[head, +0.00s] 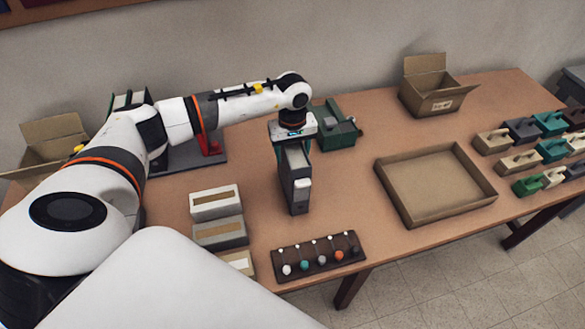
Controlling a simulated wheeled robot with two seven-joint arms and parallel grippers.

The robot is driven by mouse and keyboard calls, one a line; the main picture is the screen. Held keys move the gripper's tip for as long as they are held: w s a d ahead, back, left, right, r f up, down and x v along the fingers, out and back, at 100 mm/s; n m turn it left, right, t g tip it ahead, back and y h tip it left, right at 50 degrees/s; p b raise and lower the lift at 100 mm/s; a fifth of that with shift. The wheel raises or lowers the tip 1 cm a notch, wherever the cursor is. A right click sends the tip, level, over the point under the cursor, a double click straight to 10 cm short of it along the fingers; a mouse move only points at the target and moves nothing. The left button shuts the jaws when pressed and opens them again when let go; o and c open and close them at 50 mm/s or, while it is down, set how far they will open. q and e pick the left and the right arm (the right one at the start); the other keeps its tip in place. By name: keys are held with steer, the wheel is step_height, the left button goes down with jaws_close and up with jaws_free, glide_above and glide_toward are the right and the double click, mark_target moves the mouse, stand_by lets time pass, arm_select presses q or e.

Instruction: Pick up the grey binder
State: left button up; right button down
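A dark grey binder (300,198) with a pale label stands upright near the middle of the table, in the head view. My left gripper (294,147) points down right over its top, and the two overlap in the picture. The fingertips are hard to make out against the binder, so I cannot tell whether they are closed on it or only around it. The binder's lower end appears at or close to the tabletop. My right gripper is not in view.
An empty shallow cardboard tray (436,211) lies right of the binder. A dark rack with coloured knobs (318,257) is in front, and pale boxes (216,203) stand to the left. A green machine (336,130) is close behind. Several block-like items with handles (523,130) fill the right end.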

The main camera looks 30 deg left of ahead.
arm_select(q)
jaws_close()
steer(key=shift+r, duration=0.1)
